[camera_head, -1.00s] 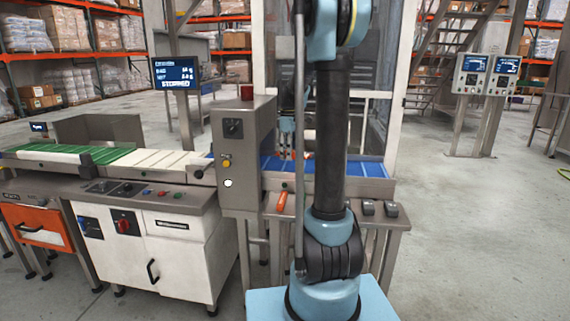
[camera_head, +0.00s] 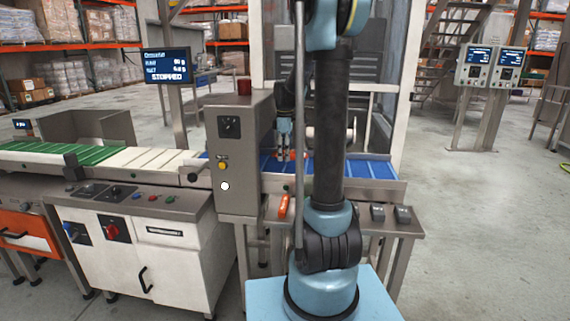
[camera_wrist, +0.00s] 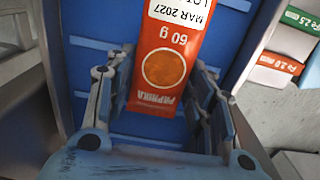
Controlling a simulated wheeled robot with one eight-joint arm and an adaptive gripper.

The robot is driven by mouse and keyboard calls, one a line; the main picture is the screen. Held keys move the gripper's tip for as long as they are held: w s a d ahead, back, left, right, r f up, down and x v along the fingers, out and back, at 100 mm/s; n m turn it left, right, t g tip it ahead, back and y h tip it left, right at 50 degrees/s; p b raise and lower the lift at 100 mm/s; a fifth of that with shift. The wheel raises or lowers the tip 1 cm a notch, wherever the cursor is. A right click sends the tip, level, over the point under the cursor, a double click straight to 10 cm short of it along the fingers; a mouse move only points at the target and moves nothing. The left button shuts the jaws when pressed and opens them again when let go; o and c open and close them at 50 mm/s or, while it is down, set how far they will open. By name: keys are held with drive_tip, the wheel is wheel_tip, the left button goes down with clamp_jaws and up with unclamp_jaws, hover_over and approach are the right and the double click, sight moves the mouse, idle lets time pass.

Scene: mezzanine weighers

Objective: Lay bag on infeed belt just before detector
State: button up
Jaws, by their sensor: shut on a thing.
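In the head view my gripper (camera_head: 284,150) is low over the blue infeed belt (camera_head: 370,170), just right of the grey detector housing (camera_head: 238,190). Only a small red bit of the packet shows there, and my arm hides part of the belt.
A green and white belt (camera_head: 130,158) runs left of the detector. A screen (camera_head: 166,66) reads STOPPED. An orange object (camera_head: 283,206) lies on the front ledge. Green (camera_wrist: 300,20) and red (camera_wrist: 275,62) labelled pieces sit beside the belt. Frame posts stand behind it.

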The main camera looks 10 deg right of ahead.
sight(285, 168)
drive_tip(key=shift+f, duration=2.1)
drive_tip(key=shift+f, duration=0.1)
drive_tip(key=o, duration=1.1)
drive_tip(key=shift+c, duration=0.2)
wheel_tip(285, 168, up, 12)
drive_tip(key=shift+s+f, duration=0.1)
drive_tip(key=shift+s, duration=0.05)
drive_tip(key=shift+s+r, duration=0.15)
drive_tip(key=shift+r, duration=0.05)
drive_tip(key=s+f+m, duration=0.4)
drive_tip(key=s+f, duration=0.1)
drive_tip(key=s, duration=0.6)
drive_tip(key=s+f+m+t, duration=0.1)
drive_tip(key=s+f+m, duration=0.4)
drive_tip(key=s, duration=0.7)
drive_tip(key=s+f+m+t, duration=0.1)
drive_tip(key=s+f+m, duration=0.4)
drive_tip(key=s, duration=0.6)
drive_tip(key=shift+s+d, duration=0.25)
drive_tip(key=shift+d, duration=0.1)
